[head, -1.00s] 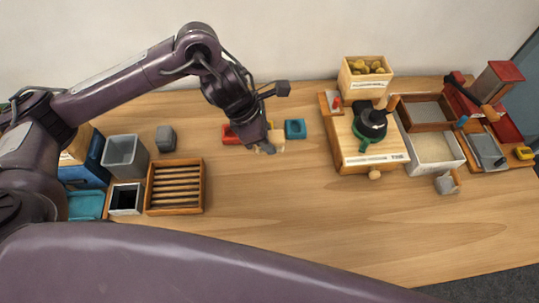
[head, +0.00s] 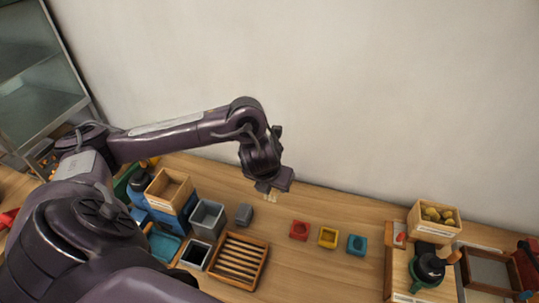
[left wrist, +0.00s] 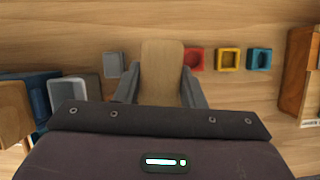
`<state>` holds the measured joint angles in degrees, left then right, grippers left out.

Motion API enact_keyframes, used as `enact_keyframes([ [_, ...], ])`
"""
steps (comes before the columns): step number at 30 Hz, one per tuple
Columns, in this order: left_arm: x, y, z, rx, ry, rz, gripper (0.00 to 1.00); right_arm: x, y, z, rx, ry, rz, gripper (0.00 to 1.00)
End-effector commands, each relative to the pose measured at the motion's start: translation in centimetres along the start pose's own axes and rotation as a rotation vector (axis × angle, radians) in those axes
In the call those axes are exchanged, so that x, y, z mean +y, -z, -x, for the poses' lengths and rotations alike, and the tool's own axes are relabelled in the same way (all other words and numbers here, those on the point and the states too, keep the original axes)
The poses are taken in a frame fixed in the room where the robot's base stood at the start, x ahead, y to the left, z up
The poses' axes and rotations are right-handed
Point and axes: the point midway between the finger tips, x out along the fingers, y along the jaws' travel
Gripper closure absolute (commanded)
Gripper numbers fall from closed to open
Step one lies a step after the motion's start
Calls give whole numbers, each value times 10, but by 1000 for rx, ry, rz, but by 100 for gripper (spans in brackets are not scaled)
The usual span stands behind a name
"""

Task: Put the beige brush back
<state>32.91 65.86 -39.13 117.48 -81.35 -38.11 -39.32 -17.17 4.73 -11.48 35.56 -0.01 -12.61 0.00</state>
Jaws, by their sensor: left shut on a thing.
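My left gripper (left wrist: 160,88) is shut on the beige brush (left wrist: 162,62), a flat tan piece that shows between the fingers in the left wrist view. In the head view the left gripper (head: 268,188) is near the back edge of the table, and only a small pale bit of the brush (head: 271,197) shows below it. The brush appears held above the table, left of the red block. Its far end and bristles cannot be made out. My right gripper is out of view.
Red (head: 299,230), yellow (head: 328,237) and blue (head: 357,245) hollow blocks stand in a row. A grey block (head: 244,214), a grey bin (head: 207,218) and a slatted wooden tray (head: 263,270) are to the left.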

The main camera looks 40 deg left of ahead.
Motion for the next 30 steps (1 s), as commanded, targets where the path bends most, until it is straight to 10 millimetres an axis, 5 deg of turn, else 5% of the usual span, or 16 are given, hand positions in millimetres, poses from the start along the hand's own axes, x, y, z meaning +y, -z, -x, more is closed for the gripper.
enact_keyframes([
  [5, 14, -2, 2, 4, -37, 92, 85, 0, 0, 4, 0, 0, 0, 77],
  [16, 14, 36, -86, 10, -38, 106, 85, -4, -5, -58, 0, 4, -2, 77],
  [22, 16, 50, -122, 7, -41, 102, 85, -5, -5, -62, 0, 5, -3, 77],
  [30, 15, 59, -145, 5, -41, 99, 85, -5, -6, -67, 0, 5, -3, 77],
])
